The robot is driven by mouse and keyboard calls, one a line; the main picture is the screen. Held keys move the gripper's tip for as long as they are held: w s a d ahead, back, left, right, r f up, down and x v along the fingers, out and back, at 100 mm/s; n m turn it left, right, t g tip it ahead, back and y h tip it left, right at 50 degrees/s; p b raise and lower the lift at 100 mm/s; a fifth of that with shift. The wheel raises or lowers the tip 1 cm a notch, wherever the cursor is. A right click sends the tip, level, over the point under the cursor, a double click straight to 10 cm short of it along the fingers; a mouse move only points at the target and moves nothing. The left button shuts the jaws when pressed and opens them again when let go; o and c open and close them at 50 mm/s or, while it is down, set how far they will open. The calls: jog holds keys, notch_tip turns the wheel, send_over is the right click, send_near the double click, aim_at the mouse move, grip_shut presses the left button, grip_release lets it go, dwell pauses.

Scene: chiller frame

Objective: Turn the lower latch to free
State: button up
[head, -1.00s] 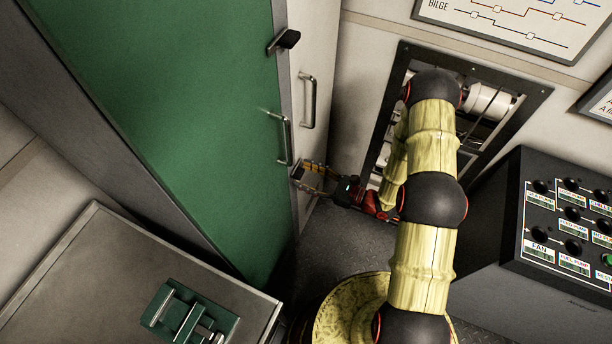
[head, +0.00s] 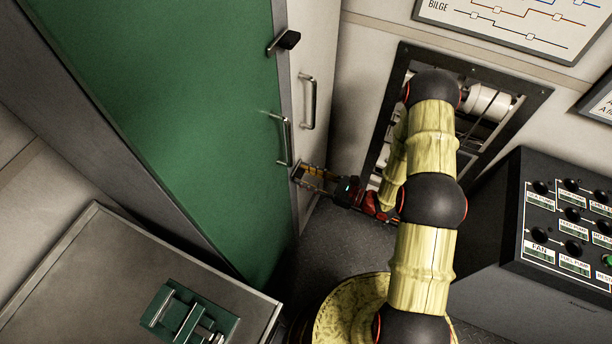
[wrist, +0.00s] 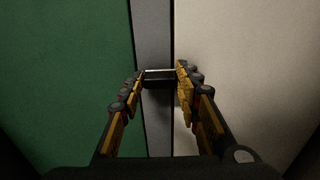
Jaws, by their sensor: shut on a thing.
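The lower latch (wrist: 160,74) is a small dark bar on the grey frame edge between the green door and the white panel in the wrist view. My gripper (wrist: 161,76) reaches it with its yellow and black fingers on either side, closed on it. In the head view my gripper (head: 302,176) is at the lower part of the door edge, and the fingers largely hide the latch there. The upper latch (head: 287,41) is a dark handle higher on the same edge. The green door (head: 170,110) looks shut.
A metal pull handle (head: 286,140) is on the green door, and another handle (head: 309,102) is on the white panel. A dark-framed wall opening (head: 530,95) is behind my arm. A black control box (head: 560,220) stands right. A grey bench (head: 80,270) is at lower left.

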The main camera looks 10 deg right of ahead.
jog(key=shift+n, duration=0.4)
jog(key=shift+c, duration=0.2)
jog(key=n+b, duration=0.1)
jog(key=n, duration=0.2)
jog(key=shift+r+n, duration=0.15)
jog(key=shift+n, duration=0.25)
jog(key=n+b, duration=0.1)
jog(key=n, duration=0.1)
jog(key=n+b, duration=0.1)
jog(key=n, duration=0.1)
jog(key=shift+s+a+n, duration=0.15)
jog(key=shift+s+n, duration=0.05)
jog(key=shift+n, duration=0.1)
jog(key=n+b, duration=0.2)
jog(key=n, duration=0.1)
jog(key=n+b, duration=0.1)
jog(key=n, duration=0.1)
jog(key=n+b, duration=0.2)
jog(key=n, duration=0.1)
jog(key=shift+s+a+n+b, duration=0.15)
jog(key=shift+s+n+b, duration=0.15)
jog(key=shift+b, duration=0.05)
jog(key=o, duration=1.1)
jog(key=shift+o, duration=0.3)
